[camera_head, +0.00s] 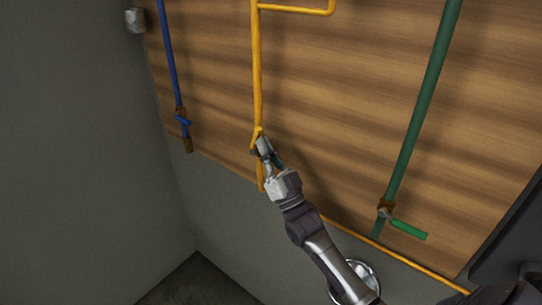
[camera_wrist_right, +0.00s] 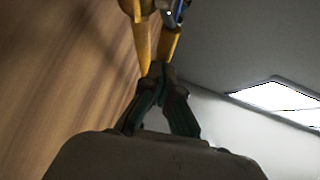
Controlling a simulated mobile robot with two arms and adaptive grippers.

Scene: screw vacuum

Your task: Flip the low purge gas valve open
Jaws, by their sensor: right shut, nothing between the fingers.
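A yellow pipe (camera_head: 257,75) runs down the wooden panel. Its yellow valve (camera_head: 257,132) sits low on it, partly hidden by my right gripper. I take this to be the purge gas valve; no label shows. My right gripper (camera_head: 262,143) is at this valve, with its fingers shut and nothing between them. In the right wrist view, the closed fingertips (camera_wrist_right: 157,70) are just at the ends of two yellow lengths, the pipe (camera_wrist_right: 142,45) and what looks like the valve handle (camera_wrist_right: 171,42). I cannot tell whether the fingers touch them. My left gripper is not in view.
A blue pipe with a blue valve (camera_head: 183,119) is on the left. A green pipe (camera_head: 420,110) with a green handle (camera_head: 408,229) sticking out is on the right. A thin yellow pipe (camera_head: 405,261) runs along the panel's lower edge.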

